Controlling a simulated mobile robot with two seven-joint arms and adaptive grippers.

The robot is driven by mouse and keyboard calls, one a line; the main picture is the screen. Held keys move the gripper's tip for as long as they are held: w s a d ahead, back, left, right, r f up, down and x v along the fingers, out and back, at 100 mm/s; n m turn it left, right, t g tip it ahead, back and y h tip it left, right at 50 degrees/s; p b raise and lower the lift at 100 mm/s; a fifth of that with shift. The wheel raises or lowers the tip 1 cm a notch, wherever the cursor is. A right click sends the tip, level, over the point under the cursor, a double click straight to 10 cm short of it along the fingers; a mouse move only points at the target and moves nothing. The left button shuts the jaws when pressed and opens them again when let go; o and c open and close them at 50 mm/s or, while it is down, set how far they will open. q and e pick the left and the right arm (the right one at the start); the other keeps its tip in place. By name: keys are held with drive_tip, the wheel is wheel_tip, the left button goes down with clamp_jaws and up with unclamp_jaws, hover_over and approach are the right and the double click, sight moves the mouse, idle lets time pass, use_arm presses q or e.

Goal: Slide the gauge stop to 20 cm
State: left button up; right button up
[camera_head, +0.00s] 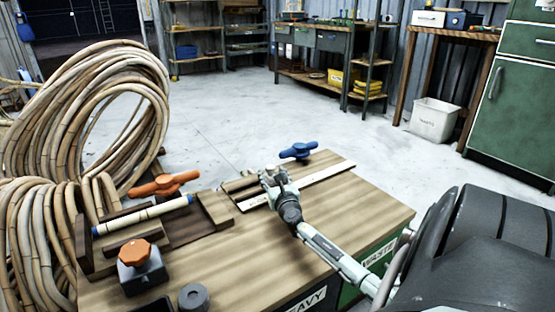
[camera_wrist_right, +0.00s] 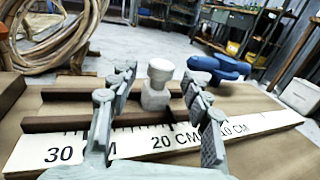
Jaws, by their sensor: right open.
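A pale grey knob (camera_wrist_right: 158,88), which looks like the gauge stop, stands upright between the dark rails behind the ruler. The white ruler (camera_head: 318,176) also shows in the wrist view (camera_wrist_right: 238,127), marked 30, 20 and 10 CM. The knob appears behind the 20 CM print, but its exact reading cannot be told. My right gripper (camera_head: 270,176) is over the ruler. In the wrist view its open fingers (camera_wrist_right: 159,74) stand on either side of the knob, apparently not touching it. In the head view the gripper mostly hides the knob. My left gripper is not in view.
A blue clamp handle (camera_head: 298,151) stands just beyond the ruler. Left on the bench (camera_head: 250,252) are an orange handle (camera_head: 163,185), a pale rod (camera_head: 140,215) in a wooden jig and an orange-knobbed block (camera_head: 140,268). Rattan coils (camera_head: 80,110) stand at the left.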

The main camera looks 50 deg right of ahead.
drive_tip(key=v, duration=0.8)
drive_tip(key=shift+s+a, duration=0.2)
drive_tip(key=shift+s, duration=0.1)
